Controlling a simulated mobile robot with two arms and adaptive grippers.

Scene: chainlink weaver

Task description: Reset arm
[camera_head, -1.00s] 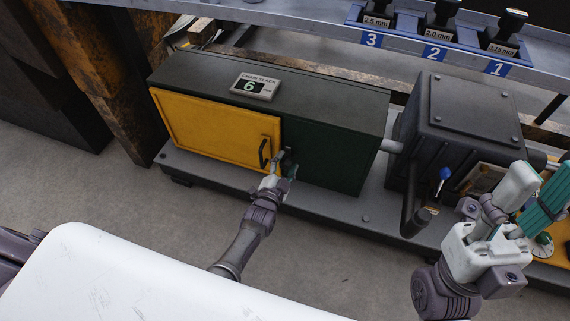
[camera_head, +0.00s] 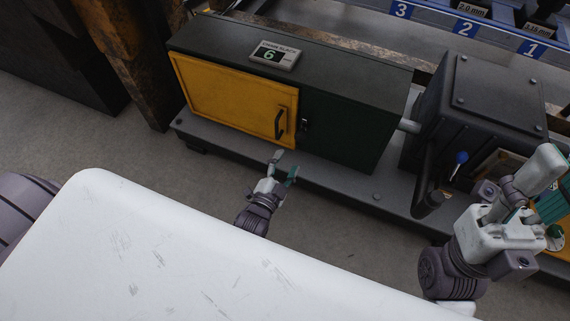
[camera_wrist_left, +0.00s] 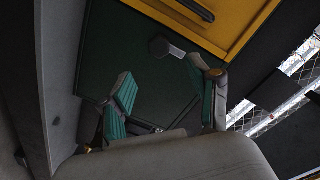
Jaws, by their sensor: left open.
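My left gripper (camera_head: 284,165) is open and empty in the head view. It is in front of the yellow cabinet door (camera_head: 232,100), low over the machine's front edge and apart from the dark door handle (camera_head: 280,123). The yellow door looks shut. In the left wrist view, my left gripper's fingers (camera_wrist_left: 163,98) are spread with nothing between them, and a dark green panel (camera_wrist_left: 120,60) is behind them. My right gripper (camera_head: 548,188) is at the right edge of the head view, with its fingers apart and partly cut off.
The dark machine cabinet (camera_head: 345,140) carries a display reading 6 (camera_head: 275,56). A dark box (camera_head: 480,95) with a blue-tipped lever (camera_head: 460,158) stands to its right, near my right gripper. A rack with numbered slots (camera_head: 466,28) is behind. Grey floor is free in front.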

